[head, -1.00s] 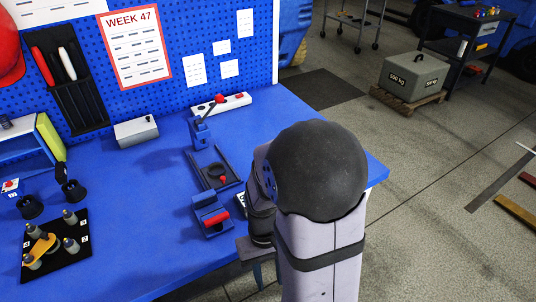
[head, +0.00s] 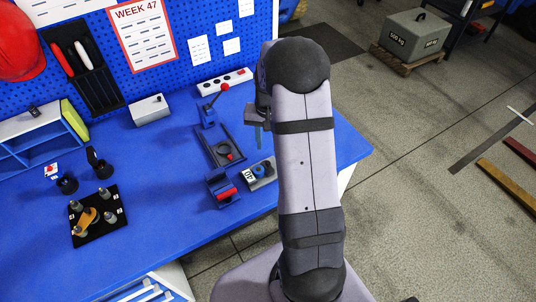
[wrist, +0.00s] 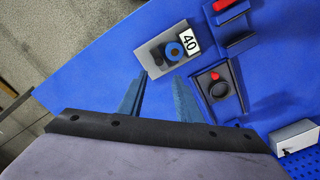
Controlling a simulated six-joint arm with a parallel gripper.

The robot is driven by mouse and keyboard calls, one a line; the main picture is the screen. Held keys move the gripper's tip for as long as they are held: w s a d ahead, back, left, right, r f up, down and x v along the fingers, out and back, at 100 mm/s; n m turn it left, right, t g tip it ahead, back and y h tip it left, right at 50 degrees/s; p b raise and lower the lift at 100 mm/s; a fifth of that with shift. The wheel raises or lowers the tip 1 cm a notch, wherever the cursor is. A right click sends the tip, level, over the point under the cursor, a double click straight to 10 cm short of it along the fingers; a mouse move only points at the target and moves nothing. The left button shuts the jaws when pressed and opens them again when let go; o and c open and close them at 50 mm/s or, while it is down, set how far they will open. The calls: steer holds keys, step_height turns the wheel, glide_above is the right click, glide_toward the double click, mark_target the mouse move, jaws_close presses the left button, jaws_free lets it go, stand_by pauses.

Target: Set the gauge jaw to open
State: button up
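A fixture stands on the blue bench. It has a dark frame (head: 207,143) around a black ring (wrist: 218,91), with a small red knob (head: 230,156). I cannot tell which part is the gauge jaw. My gripper (wrist: 161,78) is open and empty, its fingers apart, above the bench near the grey block.
A grey box (head: 149,110) and a white strip with knobs (head: 224,82) stand at the back by the pegboard. A black plate with pegs (head: 98,216) lies at the left. The bench between plate and fixture is clear. My arm covers the bench's right part.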

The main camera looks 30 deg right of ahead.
mark_target(268, 162)
steer(key=shift+s+a+f+m, duration=0.1)
steer(key=shift+s+m, duration=0.25)
steer(key=shift+m, duration=0.25)
steer(key=shift+f, duration=0.15)
steer(key=shift+f+p, duration=1.35)
steer(key=shift+f, duration=2.15)
steer(key=shift+c, duration=0.6)
